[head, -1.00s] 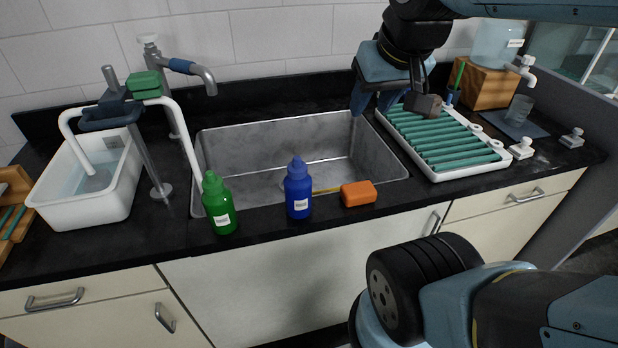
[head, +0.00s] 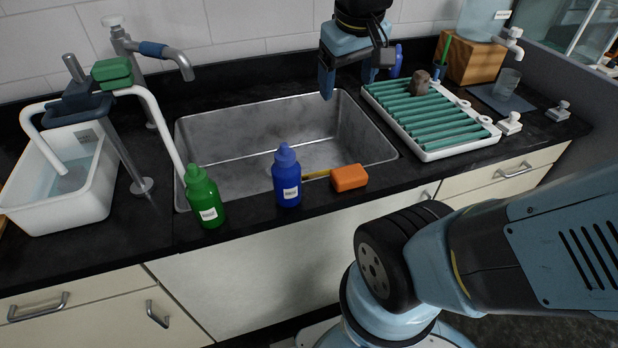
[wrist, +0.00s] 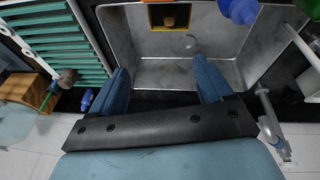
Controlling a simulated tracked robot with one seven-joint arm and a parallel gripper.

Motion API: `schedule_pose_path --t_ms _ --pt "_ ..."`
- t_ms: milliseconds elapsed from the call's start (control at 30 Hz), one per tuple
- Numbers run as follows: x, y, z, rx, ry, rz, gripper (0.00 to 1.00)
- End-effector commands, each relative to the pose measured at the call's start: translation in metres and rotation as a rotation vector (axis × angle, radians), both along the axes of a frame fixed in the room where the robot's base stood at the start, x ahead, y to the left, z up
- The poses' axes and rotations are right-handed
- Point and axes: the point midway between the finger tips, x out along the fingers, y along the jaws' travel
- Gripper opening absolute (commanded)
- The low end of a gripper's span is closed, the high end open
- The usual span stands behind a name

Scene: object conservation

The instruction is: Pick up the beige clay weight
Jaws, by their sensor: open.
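My gripper (head: 347,82) is open and empty above the back right part of the sink (head: 240,137). In the wrist view, its two blue fingers (wrist: 161,75) are spread apart with only the sink between them. A small tan-brown block (wrist: 168,20) lies inside a yellow-rimmed box (wrist: 154,18) in the sink, beyond the fingertips. The sink's front edge hides it in the head view. A grey-brown lump (head: 420,83) rests on the green-slatted rack (head: 476,142), right of my gripper; it also shows in the wrist view (wrist: 68,77). I cannot tell which is the clay weight.
A green bottle (head: 204,197), a blue bottle (head: 287,175) and an orange block (head: 349,177) stand along the sink's front edge. A faucet (head: 165,55) and a white tub (head: 40,217) are at left. The sink floor is mostly bare.

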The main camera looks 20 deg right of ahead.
Motion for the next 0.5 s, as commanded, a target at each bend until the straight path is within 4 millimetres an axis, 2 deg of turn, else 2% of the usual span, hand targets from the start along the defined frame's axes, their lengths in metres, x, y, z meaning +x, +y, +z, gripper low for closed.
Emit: schedule_pose_path --t_ms 500 --pt "0.071 0.015 -0.076 -0.304 0.402 0.269 0.79"
